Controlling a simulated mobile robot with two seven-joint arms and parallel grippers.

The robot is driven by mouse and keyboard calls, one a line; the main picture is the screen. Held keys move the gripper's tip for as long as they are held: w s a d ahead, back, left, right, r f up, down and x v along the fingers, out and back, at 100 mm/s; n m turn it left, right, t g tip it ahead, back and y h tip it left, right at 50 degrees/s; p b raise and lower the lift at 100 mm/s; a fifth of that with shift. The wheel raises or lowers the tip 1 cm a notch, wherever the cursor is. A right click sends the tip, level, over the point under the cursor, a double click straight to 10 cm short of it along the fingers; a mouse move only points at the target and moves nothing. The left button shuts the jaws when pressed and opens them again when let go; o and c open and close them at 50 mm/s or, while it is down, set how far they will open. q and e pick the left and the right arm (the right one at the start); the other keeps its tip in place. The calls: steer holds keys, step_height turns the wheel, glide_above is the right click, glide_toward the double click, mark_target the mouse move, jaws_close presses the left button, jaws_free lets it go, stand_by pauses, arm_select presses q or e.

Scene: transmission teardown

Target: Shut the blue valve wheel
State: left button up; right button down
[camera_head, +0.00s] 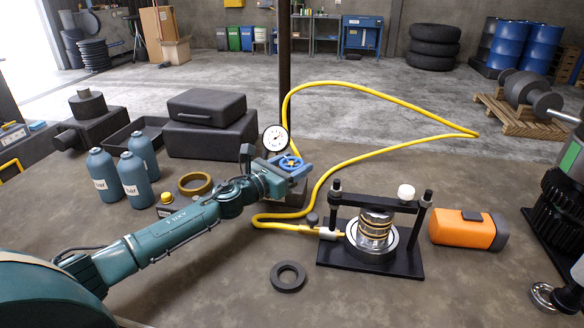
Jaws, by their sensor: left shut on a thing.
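The blue valve wheel (291,163) is a small spoked wheel facing up, just below a round white pressure gauge (274,139). It stands at the foot of a dark post (285,75), near the end of the yellow hose. My left arm reaches in from the lower left. My left gripper (284,165) is at the wheel and shut on it; its fingers partly cover the wheel and the valve body beneath. How far the wheel is turned cannot be told.
A yellow hose (350,150) loops to a black press frame (372,256) holding a ringed cylinder. A black ring (288,277) lies in front; an orange case (463,231) lies right.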

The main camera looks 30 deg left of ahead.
steer(key=shift+s+f, duration=0.2)
steer(key=shift+s, duration=0.1)
arm_select(q)
steer(key=o, duration=1)
steer(key=shift+s+a+f, duration=0.1)
steer(key=shift+s+a, duration=0.1)
steer(key=shift+s, duration=0.2)
steer(key=b+v, duration=0.4)
steer(key=v, duration=0.6)
steer(key=shift+s+a, duration=0.1)
steer(key=shift+s, duration=0.25)
steer(key=shift+v, duration=0.8)
arm_select(e)
steer(key=shift+w+a+f+n+t+y, duration=0.15)
steer(key=shift+w+a+f+y, duration=0.05)
steer(key=shift+a, duration=0.2)
steer(key=shift+w+a+f+n+t+y, duration=0.15)
steer(key=shift+a+f+y, duration=0.05)
steer(key=shift+a, duration=0.2)
